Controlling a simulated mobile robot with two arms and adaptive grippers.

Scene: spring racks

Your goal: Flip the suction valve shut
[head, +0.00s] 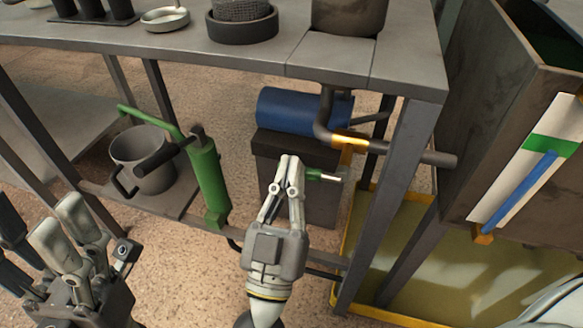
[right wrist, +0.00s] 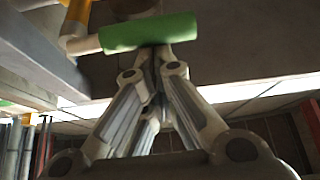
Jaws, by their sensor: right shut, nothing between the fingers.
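The suction valve's green handle (head: 314,175) sits on a pale metal stem below the yellow-banded pipe (head: 350,140) under the bench. In the right wrist view the green handle (right wrist: 135,33) lies crosswise just beyond the fingertips. My right gripper (head: 289,160) is shut and empty, pointing up, with its tips just left of the handle. In the right wrist view the gripper (right wrist: 153,55) has its tips close under the handle; I cannot tell whether they touch it. My left gripper (head: 64,226) is low at the left, away from the valve; its opening is unclear.
A green hand pump (head: 208,180) and a grey bucket (head: 143,160) stand left on the lower shelf. A blue cylinder (head: 290,110) sits on a dark block behind my right gripper. A bench leg (head: 393,190) and a yellow-rimmed tray (head: 400,318) are to the right.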

